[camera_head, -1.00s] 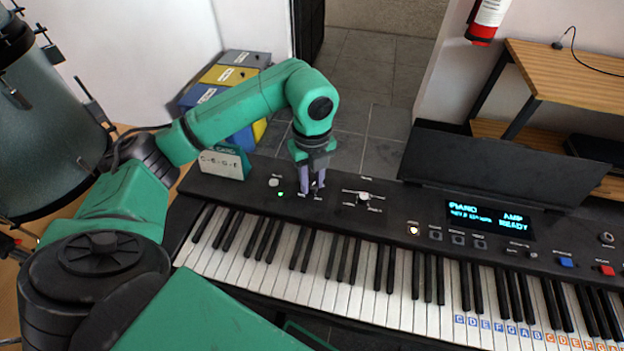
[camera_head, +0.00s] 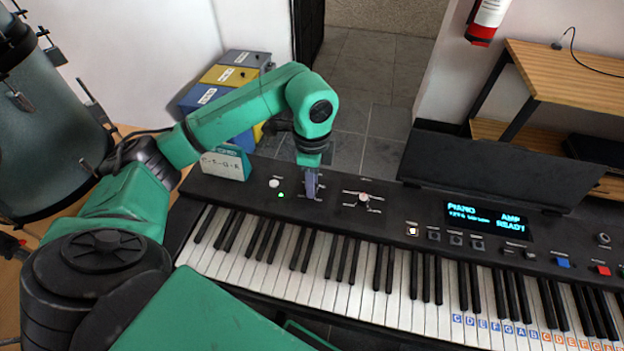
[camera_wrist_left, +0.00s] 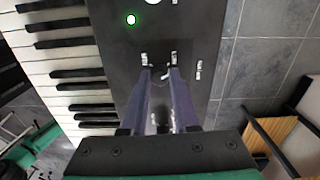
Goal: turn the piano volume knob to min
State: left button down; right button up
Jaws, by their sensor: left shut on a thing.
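The piano (camera_head: 400,226) is a long dark keyboard with white and black keys, and its control panel runs along the back. My left gripper (camera_head: 311,194) points down at the left part of this panel, with its two purple-grey fingers seen nearly edge-on. In the left wrist view the fingers (camera_wrist_left: 161,72) reach to the panel and are shut on a small knob (camera_wrist_left: 161,76), taken to be the volume knob. The fingers mostly hide it, and its pointer cannot be read. White marks lie around it. My right gripper is not in view.
A white knob (camera_head: 274,183) and a green light (camera_head: 281,195) sit left of my gripper. Another knob (camera_head: 363,197) with white marks is to the right. A small sign (camera_head: 226,163) stands at the panel's left end. The lit display (camera_head: 486,216) is farther right.

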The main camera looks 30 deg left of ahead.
pick_arm(q)
jog(key=n, duration=0.1)
jog(key=n+p, duration=0.1)
jog(key=n, duration=0.1)
jog(key=shift+w+r, duration=0.15)
jog(key=shift+r, duration=0.15)
jog(key=n+p, duration=0.7)
jog(key=p, duration=0.7)
jog(key=shift+r+p, duration=0.2)
jog(key=shift+p, duration=0.1)
jog(key=shift+f+n+p, duration=0.35)
jog(key=shift+n+p, duration=0.15)
jog(key=shift+p, duration=0.4)
jog(key=c, duration=0.7)
grip_release()
jog(key=shift+f, duration=0.1)
jog(key=shift+o, duration=0.2)
